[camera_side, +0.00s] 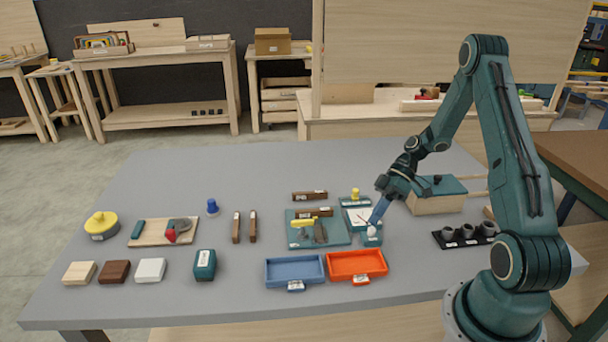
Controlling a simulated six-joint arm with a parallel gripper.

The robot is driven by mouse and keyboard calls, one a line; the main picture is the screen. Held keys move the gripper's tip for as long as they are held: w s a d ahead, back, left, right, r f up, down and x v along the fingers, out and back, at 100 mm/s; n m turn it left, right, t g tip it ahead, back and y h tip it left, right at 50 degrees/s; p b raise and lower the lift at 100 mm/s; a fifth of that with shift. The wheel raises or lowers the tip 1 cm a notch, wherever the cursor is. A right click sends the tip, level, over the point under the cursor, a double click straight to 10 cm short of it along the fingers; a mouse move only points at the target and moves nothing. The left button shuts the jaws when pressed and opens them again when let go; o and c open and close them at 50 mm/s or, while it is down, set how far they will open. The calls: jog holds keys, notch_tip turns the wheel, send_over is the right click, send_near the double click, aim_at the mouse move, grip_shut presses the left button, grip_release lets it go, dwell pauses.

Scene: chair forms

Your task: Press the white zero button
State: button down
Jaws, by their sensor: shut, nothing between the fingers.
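The white button (371,231) is a small round knob on top of a small teal box. The box is at the near end of a white-faced panel (358,216), right of the table's middle. My gripper (374,220) points down and to the left, with its blue fingers shut and empty. In this view the fingertips are right at or just above the button; I cannot tell whether they touch it. The fingers cover part of the panel's right side. Any marking on the button is too small to read.
A yellow knob (355,194) stands behind the panel. A teal tray (318,240) with yellow and grey pieces is close on the left. A blue tray (294,272) and an orange tray (356,266) lie in front. A teal-topped wooden box (437,194) stands at right. The table's back left is clear.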

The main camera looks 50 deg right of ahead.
jog(key=shift+f, duration=1.35)
dwell(1.9)
jog(key=shift+r, duration=1.35)
jog(key=shift+r, duration=0.1)
jog(key=shift+r, duration=2.4)
